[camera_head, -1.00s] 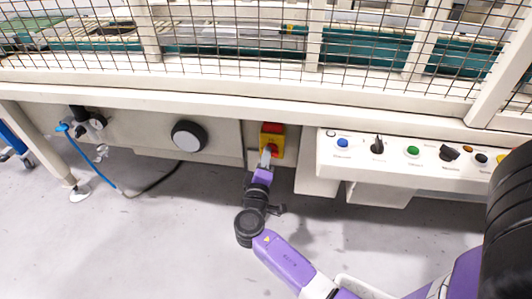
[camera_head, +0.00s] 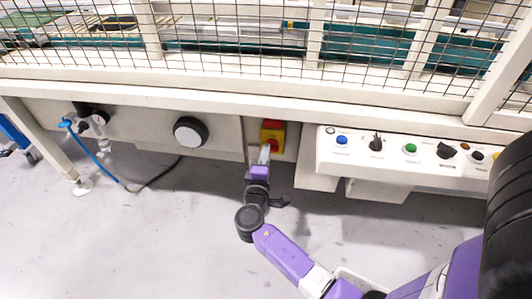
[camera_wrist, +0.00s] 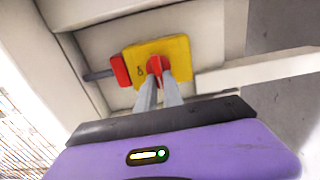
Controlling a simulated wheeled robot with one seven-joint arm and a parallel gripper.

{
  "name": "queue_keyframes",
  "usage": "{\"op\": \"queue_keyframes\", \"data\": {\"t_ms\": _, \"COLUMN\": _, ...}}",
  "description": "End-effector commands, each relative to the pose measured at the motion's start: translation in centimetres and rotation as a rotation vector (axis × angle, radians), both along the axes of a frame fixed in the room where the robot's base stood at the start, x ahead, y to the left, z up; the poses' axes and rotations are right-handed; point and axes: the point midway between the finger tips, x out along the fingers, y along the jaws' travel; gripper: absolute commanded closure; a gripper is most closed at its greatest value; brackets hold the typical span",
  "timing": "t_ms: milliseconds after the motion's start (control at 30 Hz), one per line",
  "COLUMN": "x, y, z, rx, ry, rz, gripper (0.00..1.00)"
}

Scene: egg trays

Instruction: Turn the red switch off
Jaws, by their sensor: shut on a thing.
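The red switch (camera_wrist: 154,66) is a red knob on a yellow box with a red part at one side. In the head view the yellow switch box (camera_head: 272,138) is fixed under the machine's front beam, left of the button panel. My gripper (camera_head: 265,150) reaches up to it from below. In the wrist view the two grey fingers of my gripper (camera_wrist: 158,82) are shut on the red knob. The fingers cover part of the knob, so its exact angle is hard to tell. The yellow box also shows in the wrist view (camera_wrist: 180,50).
A white control panel (camera_head: 330,165) with several buttons and knobs juts out right of the switch. A round black and white dial (camera_head: 190,133) is on the left. A blue hose (camera_head: 88,152) and cable hang further left. The grey floor (camera_head: 140,240) below is clear.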

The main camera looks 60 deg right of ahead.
Motion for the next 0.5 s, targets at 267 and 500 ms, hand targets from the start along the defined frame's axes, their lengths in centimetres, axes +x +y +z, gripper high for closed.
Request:
{"op": "queue_keyframes", "data": {"t_ms": 267, "x": 0.0, "y": 0.08, "z": -0.1, "rx": 0.0, "ry": 0.002, "rz": 0.002, "gripper": 0.67}}
{"op": "queue_keyframes", "data": {"t_ms": 500, "x": -0.02, "y": 0.11, "z": -0.04, "rx": 0.001, "ry": 0.001, "rz": 0.001, "gripper": 0.67}}
